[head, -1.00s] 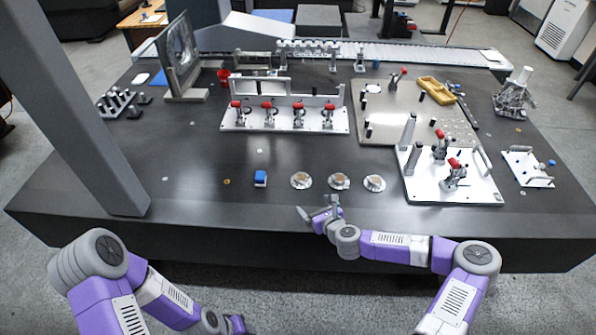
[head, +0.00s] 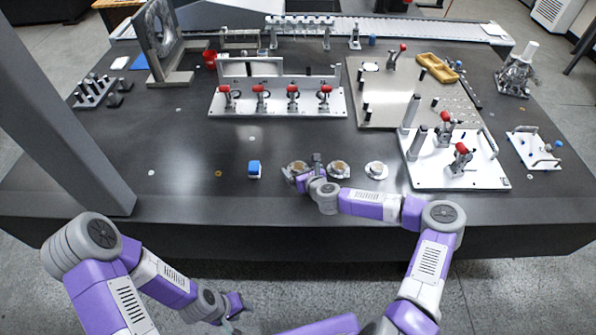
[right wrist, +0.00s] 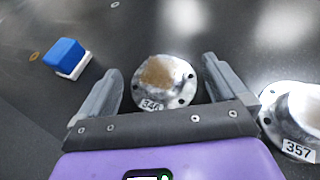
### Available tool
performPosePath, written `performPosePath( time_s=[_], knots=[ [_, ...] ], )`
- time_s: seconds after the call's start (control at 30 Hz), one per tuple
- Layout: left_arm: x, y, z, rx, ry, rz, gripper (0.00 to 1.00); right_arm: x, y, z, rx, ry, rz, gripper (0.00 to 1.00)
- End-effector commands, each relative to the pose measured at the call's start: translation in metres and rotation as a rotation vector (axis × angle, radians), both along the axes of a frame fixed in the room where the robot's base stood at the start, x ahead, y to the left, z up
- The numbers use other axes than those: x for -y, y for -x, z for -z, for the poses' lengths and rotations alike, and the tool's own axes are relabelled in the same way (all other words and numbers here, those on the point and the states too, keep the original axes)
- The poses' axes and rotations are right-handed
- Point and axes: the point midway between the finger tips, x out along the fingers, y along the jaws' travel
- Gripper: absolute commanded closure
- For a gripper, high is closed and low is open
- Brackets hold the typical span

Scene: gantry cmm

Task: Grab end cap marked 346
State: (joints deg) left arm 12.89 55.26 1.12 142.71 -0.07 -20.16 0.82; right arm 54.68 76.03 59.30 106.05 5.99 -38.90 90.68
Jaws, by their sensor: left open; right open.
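The end cap marked 346 (right wrist: 163,82) is a round silver flanged disc with a tan centre. In the right wrist view it lies on the dark table between the two fingers of my open right gripper (right wrist: 164,90), apart from both. In the head view the end cap (head: 297,168) is partly hidden by my right gripper (head: 303,172). A second end cap marked 357 (right wrist: 297,115) lies to its right, and it also shows in the head view (head: 339,169). My left gripper (head: 236,306) is open and empty in front of the table's front edge.
A third end cap (head: 376,170) lies at the right of the row. A blue and white block (head: 254,169) lies left of the end caps. A white plate with red-handled clamps (head: 460,172) stands at right, and another clamp fixture (head: 277,102) stands behind. The table's left middle is mostly clear.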

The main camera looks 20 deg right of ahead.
Motion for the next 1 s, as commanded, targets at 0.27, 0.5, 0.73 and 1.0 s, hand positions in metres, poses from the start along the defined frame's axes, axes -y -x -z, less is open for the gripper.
performPosePath(
  time_s=[0.27,0.5,0.73,1.0],
  knots=[
    [0.0,0.0,0.0,0.0,0.0,0.0,0.57,0.0,-0.001,0.0,-0.001,0.0,0.0,0.03],
    [0.0,0.0,0.0,0.0,0.0,0.0,0.57,0.0,-0.001,0.0,0.0,0.001,0.0,0.4],
    [0.0,0.0,0.0,0.0,0.0,0.0,0.57,0.0,-0.001,0.0,0.001,0.001,0.0,0.54],
    [0.0,0.0,-0.01,0.0,0.0,0.0,0.57,0.0,-0.002,-0.024,0.004,0.003,-0.001,0.54]
  ],
)
